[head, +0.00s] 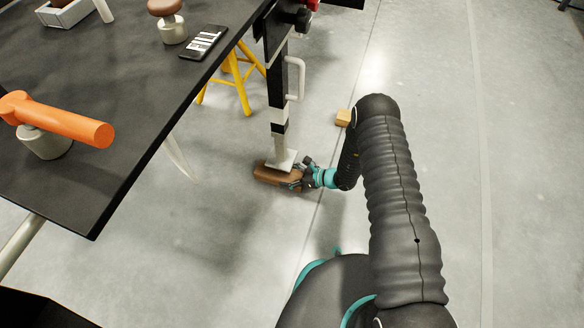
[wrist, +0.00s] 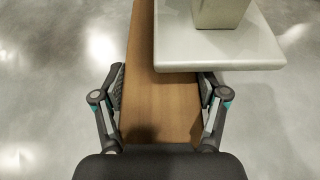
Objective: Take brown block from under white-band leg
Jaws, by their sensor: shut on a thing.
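The brown block (head: 268,175) lies on the floor at the foot of the white-band leg (head: 279,117). The leg is black with white bands and ends in a pale square foot plate (head: 282,161). In the wrist view the brown block (wrist: 160,92) runs away from me, and the foot plate (wrist: 222,52) overlaps its far right part. I cannot tell whether plate and block touch. My gripper (head: 298,180) is at the block's right end; in the wrist view its two fingers (wrist: 161,95) are shut on the block's sides.
A small tan block (head: 343,117) lies on the floor right of the leg. A dark table (head: 110,120) with an orange-handled tool (head: 62,119) fills the left. Yellow trestle legs (head: 240,85) stand behind. The floor to the right is clear.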

